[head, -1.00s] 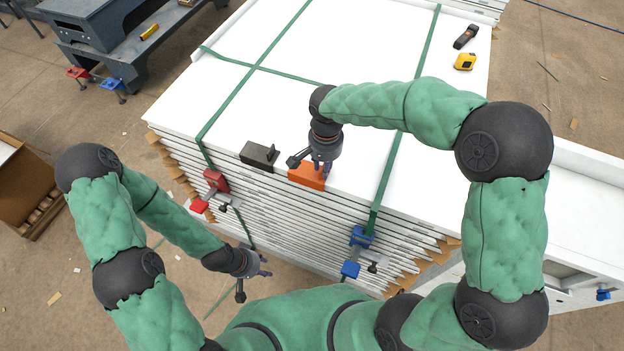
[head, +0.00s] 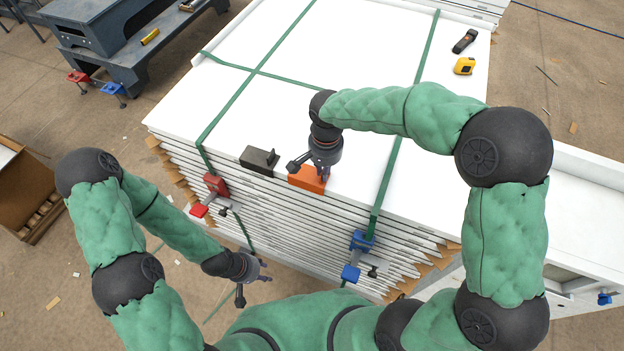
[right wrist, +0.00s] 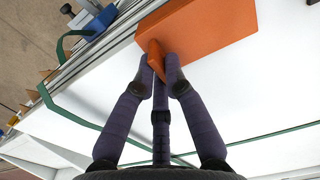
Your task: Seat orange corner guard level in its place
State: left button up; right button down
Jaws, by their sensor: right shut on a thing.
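The orange corner guard (head: 306,179) is at the front edge of the top white panel. My right gripper (head: 322,172) is above it from the back. In the right wrist view the fingers (right wrist: 161,68) are shut on a thin upright fin of the orange corner guard (right wrist: 215,32). The guard's flat part reaches the panel's edge; I cannot tell whether it lies fully level. My left gripper (head: 262,272) hangs empty in front of the stack, low and left, with its fingers apart.
A stack of white panels (head: 270,110) is bound with green straps (head: 232,112). A dark corner guard (head: 259,159) sits left of the orange one. A red clamp (head: 213,188) and a blue clamp (head: 360,245) are at the stack's front. A yellow tape measure (head: 464,66) lies at the far right.

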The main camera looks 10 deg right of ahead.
jog(key=shift+r+p, duration=1.7)
jog(key=shift+r, duration=1.25)
pick_arm(q)
notch_tip(320, 180, up, 3)
jog(key=shift+r, duration=0.2)
